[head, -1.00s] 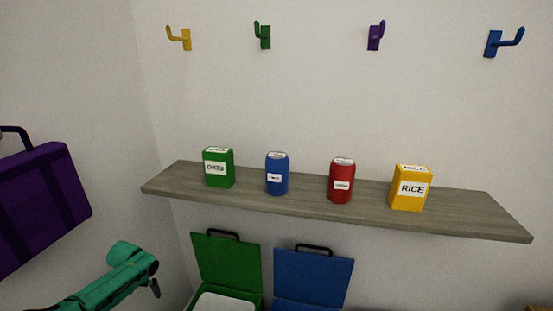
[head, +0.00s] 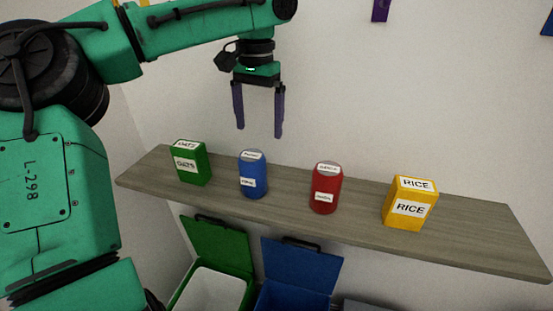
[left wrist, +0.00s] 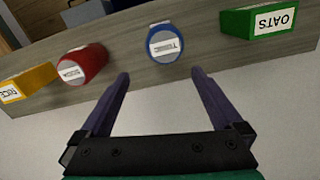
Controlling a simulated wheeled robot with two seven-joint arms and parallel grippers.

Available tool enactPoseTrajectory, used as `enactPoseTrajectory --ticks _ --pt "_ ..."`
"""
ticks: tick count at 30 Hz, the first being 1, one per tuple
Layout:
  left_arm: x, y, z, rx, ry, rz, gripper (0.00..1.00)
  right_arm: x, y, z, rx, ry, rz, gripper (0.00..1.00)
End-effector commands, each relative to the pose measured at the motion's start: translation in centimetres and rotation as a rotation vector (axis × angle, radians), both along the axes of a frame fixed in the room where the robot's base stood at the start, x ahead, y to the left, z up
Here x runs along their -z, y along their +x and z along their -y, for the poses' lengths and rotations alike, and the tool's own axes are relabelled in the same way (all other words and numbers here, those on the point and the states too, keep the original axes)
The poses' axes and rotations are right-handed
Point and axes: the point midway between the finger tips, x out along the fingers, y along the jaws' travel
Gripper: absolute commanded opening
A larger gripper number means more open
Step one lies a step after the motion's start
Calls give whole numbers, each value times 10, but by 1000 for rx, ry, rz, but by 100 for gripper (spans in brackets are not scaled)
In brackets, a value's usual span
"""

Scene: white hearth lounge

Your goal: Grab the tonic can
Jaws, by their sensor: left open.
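The tonic can (head: 253,175) is blue with white labels and stands upright on the grey wooden shelf (head: 470,250), between the green oats box and the red can. In the left wrist view the tonic can (left wrist: 165,44) is seen from above, just beyond the fingertips, its lid label appearing upside down. My left gripper (head: 259,133) is open and empty, fingers pointing down, above the shelf near the tonic can. Its fingers (left wrist: 160,73) are apart and not touching the can. My right gripper is not in view.
The oats box (head: 190,163) stands left of the tonic can. A red can (head: 325,188) and a yellow rice box (head: 409,203) stand to its right. Below the shelf are an open green bin (head: 217,250) and an open blue bin (head: 297,275). Wall hooks hang above.

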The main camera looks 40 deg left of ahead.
Motion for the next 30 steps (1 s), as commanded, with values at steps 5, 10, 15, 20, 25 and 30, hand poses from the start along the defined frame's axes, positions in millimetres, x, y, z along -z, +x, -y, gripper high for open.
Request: enactPoseTrajectory --ticks 5,10,15,20,25,30 --pt "30 -1 2 2 -5 -2 100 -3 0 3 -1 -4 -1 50" --pt "72 -2 2 2 -4 -1 100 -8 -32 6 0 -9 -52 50" --pt "94 -2 1 -1 -4 -1 100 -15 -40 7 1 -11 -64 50" --pt "123 -2 -4 0 -3 -2 100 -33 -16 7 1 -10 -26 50" --pt "142 -2 -3 1 -4 2 100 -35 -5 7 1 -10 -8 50" --pt "142 -2 -3 1 -5 3 88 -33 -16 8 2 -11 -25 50"
